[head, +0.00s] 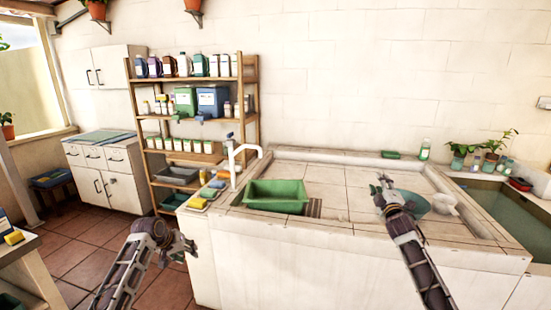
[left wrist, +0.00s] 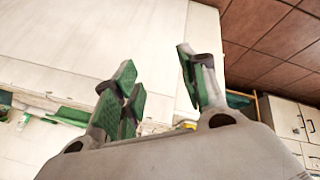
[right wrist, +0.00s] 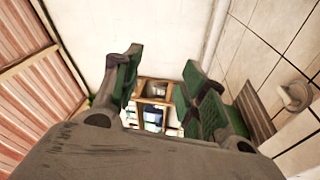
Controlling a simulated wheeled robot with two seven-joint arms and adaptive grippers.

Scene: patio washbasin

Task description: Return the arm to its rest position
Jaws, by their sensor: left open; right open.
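My left gripper (head: 183,246) is low in front of the left end of the washbasin counter, over the floor side. It is open and empty, and its green-padded fingers (left wrist: 160,90) stand apart in the left wrist view. My right gripper (head: 382,184) is raised over the tiled counter (head: 335,199) right of centre. It is open and empty too, with its fingers (right wrist: 165,92) spread in the right wrist view. Neither gripper touches an object.
A green basin (head: 275,197) stands on the counter's left part by the white tap (head: 240,155). A bowl (head: 415,204) and a white scoop-like vessel (head: 445,204) lie beside my right arm. A water-filled trough (head: 513,216) is at the right. A stocked shelf (head: 190,133) stands behind.

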